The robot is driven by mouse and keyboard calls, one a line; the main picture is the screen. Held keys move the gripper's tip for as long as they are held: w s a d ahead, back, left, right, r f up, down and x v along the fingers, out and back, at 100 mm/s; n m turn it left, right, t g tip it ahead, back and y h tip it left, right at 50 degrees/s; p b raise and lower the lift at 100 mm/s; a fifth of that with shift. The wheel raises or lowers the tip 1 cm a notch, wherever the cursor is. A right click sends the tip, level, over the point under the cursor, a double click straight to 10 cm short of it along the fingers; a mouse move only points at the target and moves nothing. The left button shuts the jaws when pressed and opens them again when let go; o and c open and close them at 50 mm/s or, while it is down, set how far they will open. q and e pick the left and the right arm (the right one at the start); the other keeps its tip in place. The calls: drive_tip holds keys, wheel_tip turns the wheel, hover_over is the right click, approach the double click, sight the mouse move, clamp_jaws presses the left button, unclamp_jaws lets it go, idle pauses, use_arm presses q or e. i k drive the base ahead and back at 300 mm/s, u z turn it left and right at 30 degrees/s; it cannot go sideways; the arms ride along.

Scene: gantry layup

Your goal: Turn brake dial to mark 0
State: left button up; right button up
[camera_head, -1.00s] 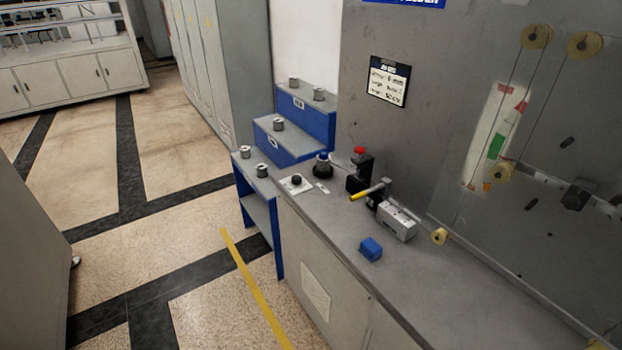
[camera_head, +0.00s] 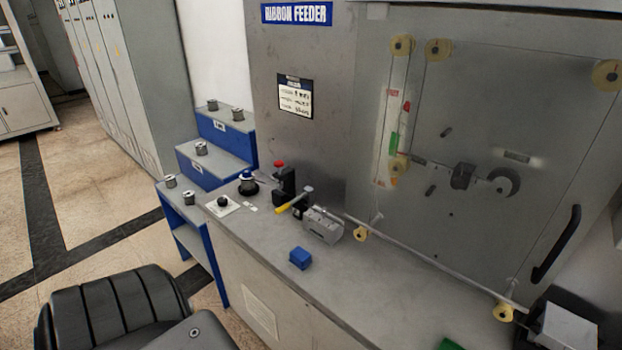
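A small black knob (camera_head: 223,201) sits on a white square plate (camera_head: 220,207) at the left end of the grey counter. It may be the brake dial; its marks are too small to read. A larger dark round base with a blue top (camera_head: 248,183) stands just behind it. Neither gripper's fingers show in the head view, and nothing is touching the knob.
A black block with a red button (camera_head: 281,178), a yellow-handled lever (camera_head: 292,202), a grey metal block (camera_head: 322,226) and a blue block (camera_head: 300,258) stand along the counter (camera_head: 375,290). Blue stepped shelves (camera_head: 227,135) with metal spools are at left. The ribbon feeder panel (camera_head: 450,100) rises behind.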

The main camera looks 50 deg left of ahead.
sight(223, 201)
drive_tip(key=z, duration=0.4)
drive_tip(key=k, duration=1)
drive_tip(key=u, duration=1.1)
drive_tip(key=i, duration=0.15)
